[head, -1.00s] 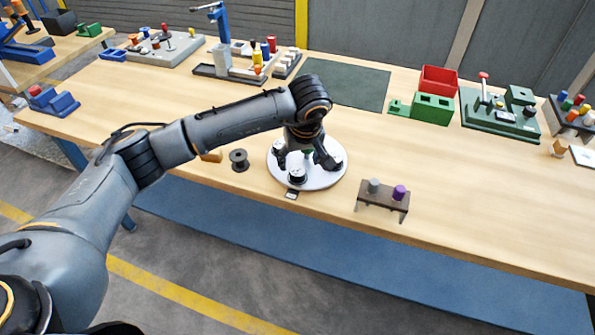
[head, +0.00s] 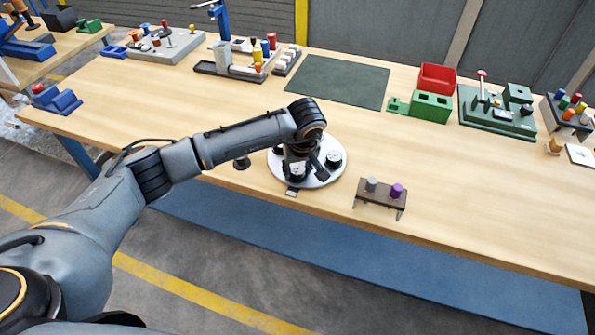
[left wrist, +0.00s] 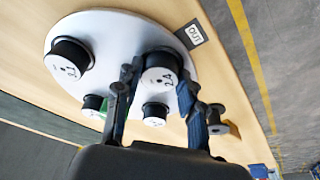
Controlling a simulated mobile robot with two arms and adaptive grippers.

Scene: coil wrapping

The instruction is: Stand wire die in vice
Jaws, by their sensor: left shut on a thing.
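A round white turntable (head: 324,178) stands near the front edge of the bench and carries several short black cylinders with white, marked tops. My left gripper (head: 303,172) is over its near side. In the left wrist view, the gripper (left wrist: 160,82) is shut around one cylinder (left wrist: 160,76), the one beside the OUT label (left wrist: 190,35). That cylinder appears upright and still at the turntable. I cannot tell which piece is the wire die. Which fixture is the vice is unclear; a blue block (head: 58,101) sits at the bench's left end. My right gripper is out of view.
A dark spool (head: 242,163) stands left of the turntable, partly behind my arm. A small brown stand (head: 379,193) with grey and purple knobs is to its right. Green and red boxes (head: 432,107) and a dark green mat (head: 337,82) lie farther back. The middle bench is clear.

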